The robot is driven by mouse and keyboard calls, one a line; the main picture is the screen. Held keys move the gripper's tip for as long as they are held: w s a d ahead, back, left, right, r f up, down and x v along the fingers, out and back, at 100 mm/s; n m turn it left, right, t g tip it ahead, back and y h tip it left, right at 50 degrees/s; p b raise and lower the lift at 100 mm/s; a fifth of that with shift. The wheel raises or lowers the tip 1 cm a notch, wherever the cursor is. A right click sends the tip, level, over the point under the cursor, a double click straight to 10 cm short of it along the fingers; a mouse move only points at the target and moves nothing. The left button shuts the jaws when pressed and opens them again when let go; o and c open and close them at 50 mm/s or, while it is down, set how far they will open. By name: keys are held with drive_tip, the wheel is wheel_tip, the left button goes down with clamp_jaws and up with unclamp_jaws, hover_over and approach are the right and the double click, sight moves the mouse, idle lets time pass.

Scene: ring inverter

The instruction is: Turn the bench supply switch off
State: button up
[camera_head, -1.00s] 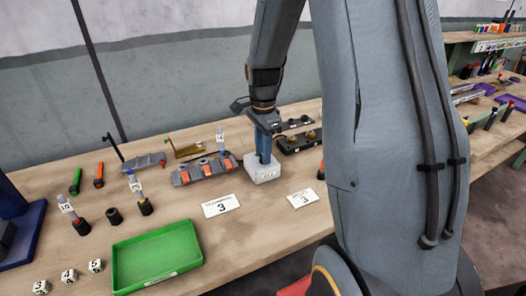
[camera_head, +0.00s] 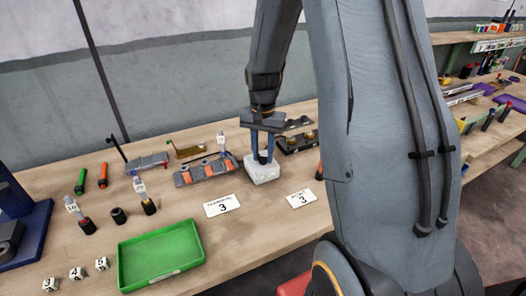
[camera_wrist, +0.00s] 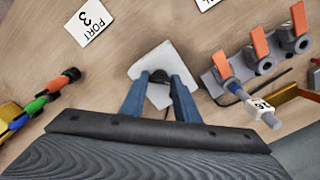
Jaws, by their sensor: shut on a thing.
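The bench supply switch is a small pale grey-white block (camera_head: 263,175) on the wooden bench, with a dark knob on top. In the wrist view the block (camera_wrist: 150,62) lies under my fingertips and the dark knob (camera_wrist: 158,76) sits between them. My gripper (camera_head: 262,158) points down onto the block, its two blue fingers on either side of the knob. In the wrist view my gripper (camera_wrist: 158,82) is shut on the knob. The fingers partly cover the knob, and I cannot read its position.
A grey fixture with orange parts (camera_head: 207,170) stands close left of the block. A dark fixture with brass parts (camera_head: 296,142) stands behind right. White cards (camera_head: 222,205) marked 3 lie in front. A green tray (camera_head: 160,255) is at front left. Bench between tray and cards is clear.

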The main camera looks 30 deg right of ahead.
sight(263, 157)
drive_tip(key=n+p, duration=0.1)
drive_tip(key=n, duration=0.3)
drive_tip(key=shift+r, duration=0.1)
drive_tip(key=shift+n+p, duration=0.3)
drive_tip(key=shift+n, duration=1.9)
drive_tip(key=o, duration=1)
drive_tip(key=shift+o, duration=0.2)
drive_tip(key=shift+r+b, duration=1.1)
drive_tip(key=shift+r, duration=2.75)
drive_tip(key=shift+s+a, duration=0.1)
